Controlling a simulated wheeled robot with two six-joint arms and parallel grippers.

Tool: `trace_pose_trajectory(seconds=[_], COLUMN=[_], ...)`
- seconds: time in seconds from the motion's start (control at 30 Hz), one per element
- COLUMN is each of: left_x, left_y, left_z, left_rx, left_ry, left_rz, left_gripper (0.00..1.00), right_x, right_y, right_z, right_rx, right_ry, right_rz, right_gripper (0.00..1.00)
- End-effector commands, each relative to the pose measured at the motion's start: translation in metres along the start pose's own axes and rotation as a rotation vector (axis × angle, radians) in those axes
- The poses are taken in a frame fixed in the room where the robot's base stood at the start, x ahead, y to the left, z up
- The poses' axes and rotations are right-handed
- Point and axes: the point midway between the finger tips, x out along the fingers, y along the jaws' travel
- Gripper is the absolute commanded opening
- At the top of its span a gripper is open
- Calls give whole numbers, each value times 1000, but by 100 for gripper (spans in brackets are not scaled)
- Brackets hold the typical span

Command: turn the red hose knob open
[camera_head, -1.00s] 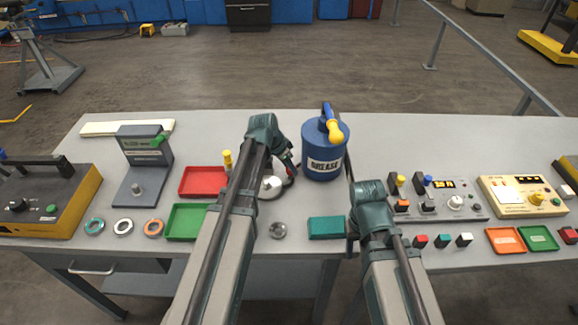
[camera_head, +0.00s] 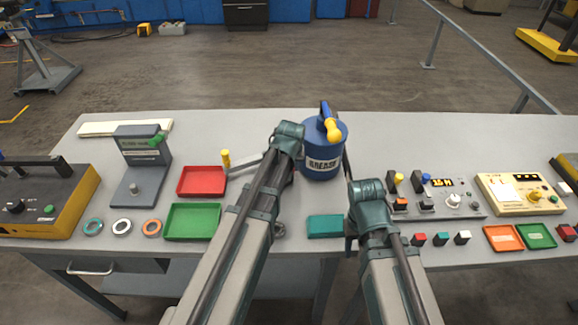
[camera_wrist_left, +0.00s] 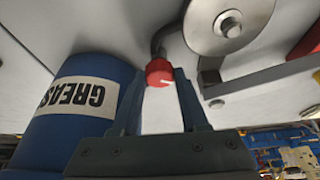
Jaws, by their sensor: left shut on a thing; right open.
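The red knob (camera_wrist_left: 159,71) has a white mark and sits at the end of a dark curved hose (camera_wrist_left: 160,38) in the left wrist view. My left gripper (camera_wrist_left: 161,82) is shut on it, one finger on each side. In the head view my left wrist (camera_head: 288,138) is just left of the blue grease can (camera_head: 320,150), and the arm hides the knob. My right gripper (camera_head: 351,240) is open over the table front, right of the teal box (camera_head: 325,226); its fingers show only partly.
The grease can (camera_wrist_left: 80,105) stands close beside my left gripper in the left wrist view. A silver disc (camera_wrist_left: 228,22) is near the knob. Red (camera_head: 201,181) and green (camera_head: 192,221) trays lie to the left. A control panel (camera_head: 438,207) stands to the right.

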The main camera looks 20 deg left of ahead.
Motion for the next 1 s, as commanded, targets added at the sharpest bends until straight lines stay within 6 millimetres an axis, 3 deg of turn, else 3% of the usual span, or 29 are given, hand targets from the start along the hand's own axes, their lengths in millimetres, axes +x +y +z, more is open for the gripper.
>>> trace_pose_trajectory(seconds=[0.5,1.0], left_x=[0,0], left_y=[4,4], left_z=[-1,0], left_rx=[-337,-430], left_ry=[-3,-4], left_rz=[-139,-176], left_gripper=[0,0], right_x=[0,0], right_y=[0,0], right_z=[0,0], right_rx=[0,0], right_ry=[0,0], right_rz=[0,0], right_gripper=[50,50])
